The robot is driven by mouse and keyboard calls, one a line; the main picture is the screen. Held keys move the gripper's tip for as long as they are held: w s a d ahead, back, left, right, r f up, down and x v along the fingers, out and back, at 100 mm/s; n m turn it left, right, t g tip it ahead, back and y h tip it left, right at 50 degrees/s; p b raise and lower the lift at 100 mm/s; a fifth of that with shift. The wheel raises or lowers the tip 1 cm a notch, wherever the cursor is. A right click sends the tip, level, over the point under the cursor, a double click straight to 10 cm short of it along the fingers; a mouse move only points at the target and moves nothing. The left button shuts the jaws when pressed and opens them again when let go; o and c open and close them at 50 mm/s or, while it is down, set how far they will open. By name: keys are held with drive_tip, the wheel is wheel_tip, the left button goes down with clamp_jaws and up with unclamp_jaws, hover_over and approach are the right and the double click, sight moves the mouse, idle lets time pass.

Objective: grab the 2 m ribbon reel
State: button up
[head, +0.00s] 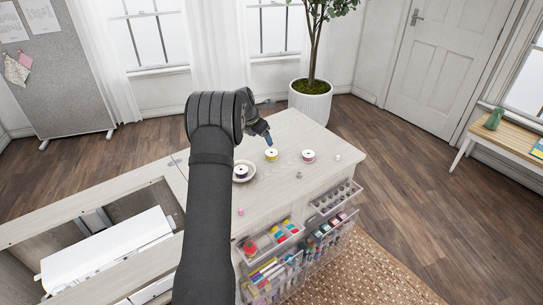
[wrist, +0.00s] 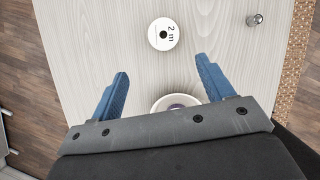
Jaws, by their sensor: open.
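In the wrist view the 2 m ribbon reel (wrist: 163,34) lies flat, its white top marked "2 m" around a dark centre hole. By its place, it seems to be the reel with a yellow side (head: 271,154) in the head view, on the pale cabinet top. My gripper (wrist: 162,68) is open and empty, its blue fingers apart, with the reel ahead of the fingertips in the wrist view. In the head view my gripper (head: 268,138) hangs just above and behind the yellow reel.
A dark reel (head: 241,171) sits in a white dish at left, partly behind my gripper in the wrist view. A red-sided reel (head: 308,156) stands to the right. A small metal piece (wrist: 254,19) lies near the edge. Drawers (head: 268,241) stick out at the front.

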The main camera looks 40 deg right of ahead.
hover_over(270, 153)
drive_tip(key=a, duration=0.2)
drive_tip(key=f, duration=0.5)
drive_tip(key=shift+a+f, duration=0.2)
drive_tip(key=shift+f, duration=0.1)
drive_tip(key=shift+s+x, duration=0.15)
drive_tip(key=shift+x, duration=1.15)
drive_tip(key=shift+s+x, duration=0.2)
drive_tip(key=shift+x, duration=1.15)
drive_tip(key=shift+d+r, duration=0.1)
drive_tip(key=shift+d, duration=0.05)
drive_tip(key=shift+c, duration=0.4)
drive_tip(key=c, duration=1)
